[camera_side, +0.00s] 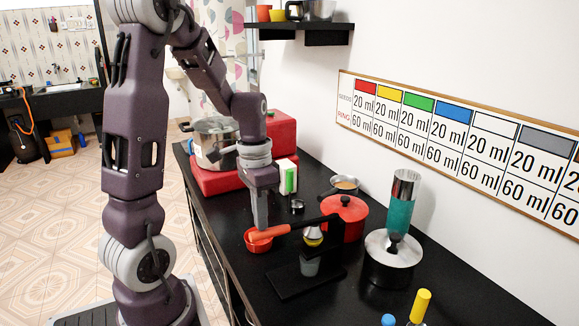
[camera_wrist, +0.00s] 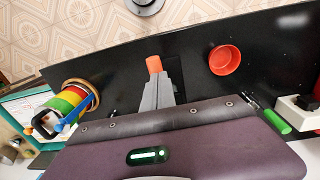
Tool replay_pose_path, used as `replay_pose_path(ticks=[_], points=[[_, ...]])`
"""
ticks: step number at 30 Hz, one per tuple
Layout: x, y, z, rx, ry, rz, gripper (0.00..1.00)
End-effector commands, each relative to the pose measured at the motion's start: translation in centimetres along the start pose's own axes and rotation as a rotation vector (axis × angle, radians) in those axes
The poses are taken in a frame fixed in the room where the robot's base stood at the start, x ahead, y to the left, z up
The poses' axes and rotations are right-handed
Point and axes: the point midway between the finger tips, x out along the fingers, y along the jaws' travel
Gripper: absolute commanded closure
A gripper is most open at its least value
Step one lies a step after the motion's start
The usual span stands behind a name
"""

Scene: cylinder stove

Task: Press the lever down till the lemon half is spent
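The press is a black stand (camera_side: 330,255) with an orange lever (camera_side: 280,230), whose free end slopes slightly down to the left in the side view. The lever's orange end (camera_wrist: 153,64) also shows in the wrist view, just past my fingertips. My gripper (camera_side: 261,222) points down with its fingers together, at the lever near its free end. In the wrist view my gripper (camera_wrist: 156,80) looks shut, with no gap visible. A small yellow patch (camera_side: 313,233), perhaps the lemon half, shows under the lever; its state is unclear. A grey cup (camera_side: 309,266) stands below it.
A red bowl (camera_side: 257,245) sits beside the lever end and shows in the wrist view (camera_wrist: 225,60). A red pot (camera_side: 343,222), a lidded steel pot (camera_side: 392,262) and a teal-and-steel cylinder (camera_side: 401,203) stand to the right. A green-and-white box (camera_side: 287,177) stands behind.

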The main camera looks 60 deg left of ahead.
Motion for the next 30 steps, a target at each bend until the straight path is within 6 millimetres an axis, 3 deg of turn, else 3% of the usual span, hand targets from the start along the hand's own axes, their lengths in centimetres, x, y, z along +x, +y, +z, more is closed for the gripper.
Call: replay_pose_path(ticks=[20,25,30], points=[[0.2,-0.1,0.1,0.000,0.003,-0.002,1.00],[-3.6,-0.7,-0.3,0.000,0.009,-0.006,1.00],[-7.7,-0.7,2.8,-0.003,0.007,-0.003,1.00]])
